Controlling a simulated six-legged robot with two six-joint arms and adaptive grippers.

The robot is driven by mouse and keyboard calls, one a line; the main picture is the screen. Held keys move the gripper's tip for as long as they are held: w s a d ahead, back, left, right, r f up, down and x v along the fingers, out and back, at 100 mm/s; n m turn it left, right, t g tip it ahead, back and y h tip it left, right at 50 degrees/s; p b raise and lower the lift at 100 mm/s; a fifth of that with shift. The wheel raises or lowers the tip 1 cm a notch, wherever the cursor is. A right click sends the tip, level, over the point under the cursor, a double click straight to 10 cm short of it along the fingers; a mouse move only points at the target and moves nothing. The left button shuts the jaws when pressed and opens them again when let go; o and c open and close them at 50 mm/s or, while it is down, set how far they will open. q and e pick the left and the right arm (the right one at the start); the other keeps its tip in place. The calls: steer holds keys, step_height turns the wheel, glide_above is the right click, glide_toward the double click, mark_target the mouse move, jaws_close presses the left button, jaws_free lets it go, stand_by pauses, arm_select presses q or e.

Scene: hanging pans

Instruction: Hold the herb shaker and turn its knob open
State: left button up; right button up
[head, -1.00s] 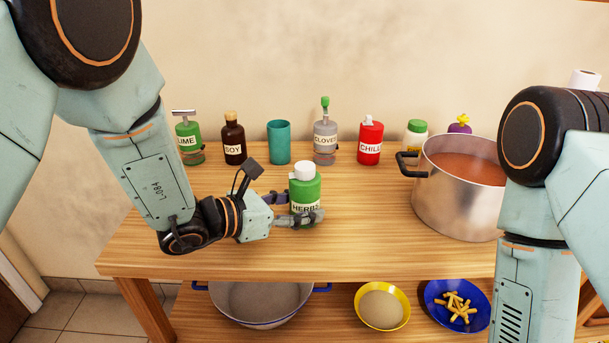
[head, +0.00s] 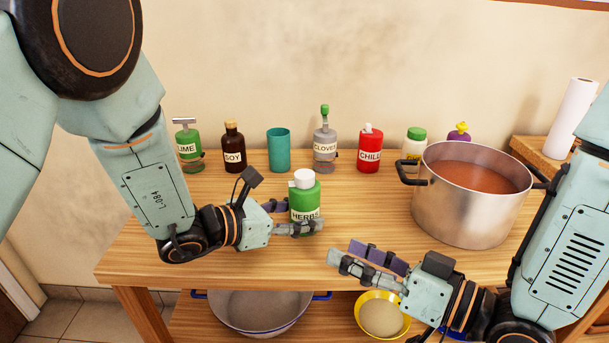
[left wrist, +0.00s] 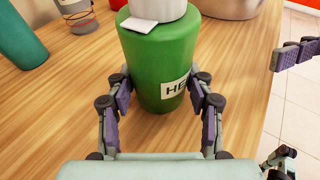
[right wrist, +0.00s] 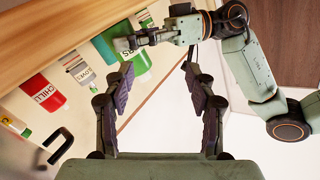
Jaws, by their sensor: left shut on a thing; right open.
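The herb shaker (head: 304,190) is a green bottle labelled HERBS with a white knob (head: 304,177) on top. It stands upright near the middle of the table. My left gripper (head: 290,216) is shut on its body from the left; the left wrist view shows a finger on each side of the green body (left wrist: 160,65). The white knob has a small flat tab (left wrist: 140,24) and is cut off at the top there. My right gripper (head: 345,253) is open and empty, in front and to the right of the shaker. The right wrist view shows its spread fingers (right wrist: 160,90).
A large pot of reddish soup (head: 470,200) stands on the right of the table (head: 220,268). Behind the shaker stand a soy bottle (head: 233,143), teal cup (head: 279,150), cloves bottle (head: 325,142) and red chili bottle (head: 370,150). A yellow bowl (head: 381,315) sits on the lower shelf.

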mark_target(313, 179)
steer(key=w+d+r+n+t, duration=0.1)
steer(key=w+d+r+n, duration=0.1)
steer(key=w+r+n, duration=0.35)
steer(key=shift+m, duration=0.25)
steer(key=shift+x, duration=6.25)
steer(key=shift+w+d+f, duration=0.1)
steer(key=shift+f, duration=0.1)
jaws_close()
